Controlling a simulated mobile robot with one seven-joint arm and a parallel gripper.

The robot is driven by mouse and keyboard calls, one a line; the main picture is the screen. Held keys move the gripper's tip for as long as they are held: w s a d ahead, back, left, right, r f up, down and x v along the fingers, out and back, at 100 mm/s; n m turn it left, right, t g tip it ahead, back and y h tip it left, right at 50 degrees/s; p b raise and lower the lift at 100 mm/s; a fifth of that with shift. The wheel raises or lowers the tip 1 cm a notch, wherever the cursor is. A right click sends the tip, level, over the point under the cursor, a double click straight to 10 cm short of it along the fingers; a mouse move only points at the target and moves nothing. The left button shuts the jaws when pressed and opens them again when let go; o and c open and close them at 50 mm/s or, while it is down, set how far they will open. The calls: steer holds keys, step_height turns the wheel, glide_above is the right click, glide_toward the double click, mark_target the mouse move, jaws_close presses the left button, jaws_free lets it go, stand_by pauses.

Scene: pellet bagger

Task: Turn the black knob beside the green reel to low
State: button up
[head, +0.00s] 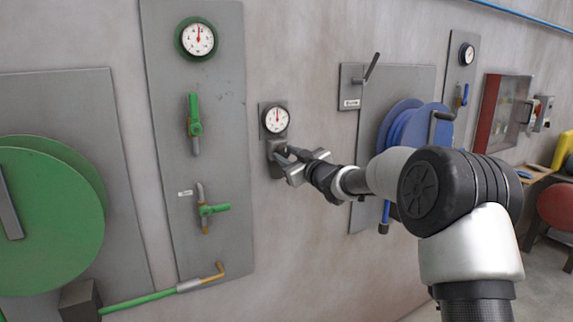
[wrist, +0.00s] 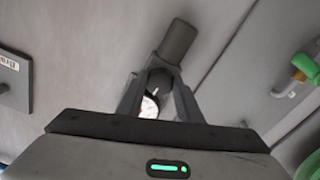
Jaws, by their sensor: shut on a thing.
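My gripper (head: 284,154) reaches to the wall right of the green reel (head: 50,225), at a small grey mount (head: 276,172) under a white-faced gauge (head: 276,120). It is shut on the black knob there. In the head view the fingers cover most of the knob, and its setting cannot be read. In the wrist view the fingers (wrist: 159,90) close around the dark knob (wrist: 159,77), with the mount (wrist: 178,40) beyond it. Part of the gauge (wrist: 149,106) shows between the fingers.
A tall grey panel (head: 225,100) with a gauge (head: 196,38) and two green-handled valves (head: 195,128) stands left of my gripper. To the right are a lever (head: 372,66) and a blue reel (head: 408,125). The wall around the knob is clear.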

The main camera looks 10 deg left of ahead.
steer(key=n+b, duration=0.3)
steer(key=shift+f+n, duration=0.15)
steer(key=shift+n, duration=0.25)
steer(key=n+b, duration=0.2)
steer(key=n, duration=0.1)
steer(key=shift+n, duration=0.3)
steer(key=n+b, duration=0.2)
steer(key=n, duration=0.1)
steer(key=shift+n+b, duration=0.35)
steer(key=shift+n, duration=0.05)
steer(key=n+b, duration=0.2)
steer(key=n, duration=0.1)
steer(key=n+b, duration=0.2)
steer(key=n, duration=0.2)
steer(key=shift+r, duration=0.2)
steer(key=n+b, duration=0.2)
steer(key=n, duration=0.1)
steer(key=shift+n, duration=0.4)
steer(key=n+b, duration=0.2)
steer(key=n, duration=0.1)
steer(key=shift+r+n+b, duration=0.15)
steer(key=shift+n+b, duration=0.5)
steer(key=shift+n, duration=0.95)
